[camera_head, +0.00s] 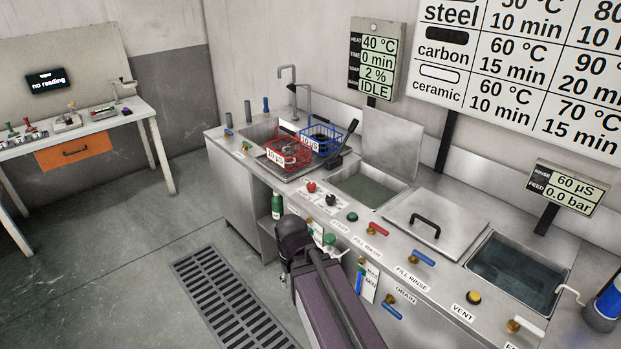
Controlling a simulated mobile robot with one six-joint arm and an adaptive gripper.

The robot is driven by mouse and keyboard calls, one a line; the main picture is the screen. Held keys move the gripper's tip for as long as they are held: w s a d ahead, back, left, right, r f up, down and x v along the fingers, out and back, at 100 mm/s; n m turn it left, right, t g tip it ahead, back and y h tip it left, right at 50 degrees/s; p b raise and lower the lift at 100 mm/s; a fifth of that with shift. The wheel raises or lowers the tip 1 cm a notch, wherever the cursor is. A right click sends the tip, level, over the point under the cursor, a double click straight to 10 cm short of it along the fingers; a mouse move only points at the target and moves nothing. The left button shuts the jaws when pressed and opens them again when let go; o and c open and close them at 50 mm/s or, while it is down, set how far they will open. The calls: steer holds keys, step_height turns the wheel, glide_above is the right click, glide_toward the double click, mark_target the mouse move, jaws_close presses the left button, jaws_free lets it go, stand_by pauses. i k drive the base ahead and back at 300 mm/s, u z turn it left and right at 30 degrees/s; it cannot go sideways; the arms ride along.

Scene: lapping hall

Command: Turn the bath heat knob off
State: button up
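A red knob (311,187) and a black knob (331,200) sit side by side on a pale panel on the counter's front strip, left of the green button. Their markings are too small to read, so I cannot tell which is the heat knob or how it is set. The wall display (376,68) reads heat 40 °C, time 0 min, 2 % and bath idle. The bath tank (372,189) holds greenish liquid under its raised lid. My dark arm is folded in front of the counter, below and apart from the knobs. My gripper's fingers cannot be made out.
A red wire basket (288,152) and a blue one (320,139) stand left of the bath. A green button (352,217) and red and blue valve handles line the front strip to the right. The floor around the drain grate (234,300) is clear.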

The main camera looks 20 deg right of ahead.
mark_target(312, 188)
steer(key=z, duration=0.2)
steer(key=i, duration=0.85)
steer(key=z, duration=0.3)
